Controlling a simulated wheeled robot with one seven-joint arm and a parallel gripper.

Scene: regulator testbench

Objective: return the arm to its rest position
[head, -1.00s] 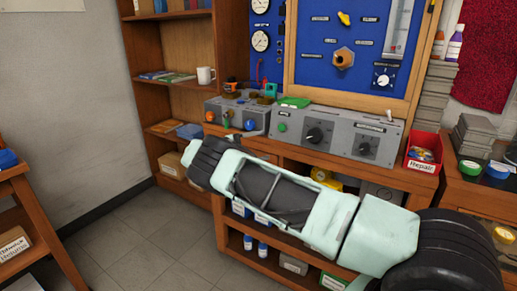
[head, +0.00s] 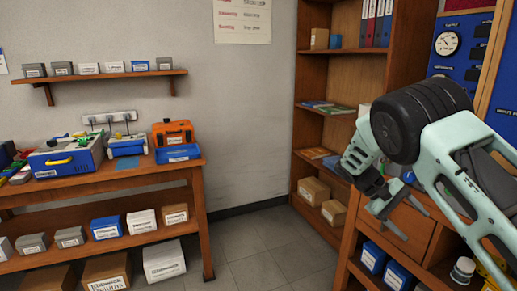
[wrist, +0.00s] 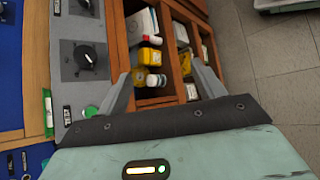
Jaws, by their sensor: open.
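My gripper (head: 372,203) is at the right of the head view, at the end of my pale green arm with a black joint. It hangs in front of the wooden bench (head: 412,228) and near the tall bookcase (head: 318,115). In the wrist view my gripper (wrist: 162,78) shows its two grey fingers wide apart with nothing between them. Behind the fingers are the bench's shelves with bottles and boxes. The arm hides part of the bench and the blue panel (head: 468,28).
In the wrist view the grey control box (wrist: 78,60) with knobs lies left of the fingers. A left table (head: 125,183) carries a blue case (head: 65,160) and an orange toolbox (head: 172,134). Tiled floor (head: 255,250) is clear between table and bench.

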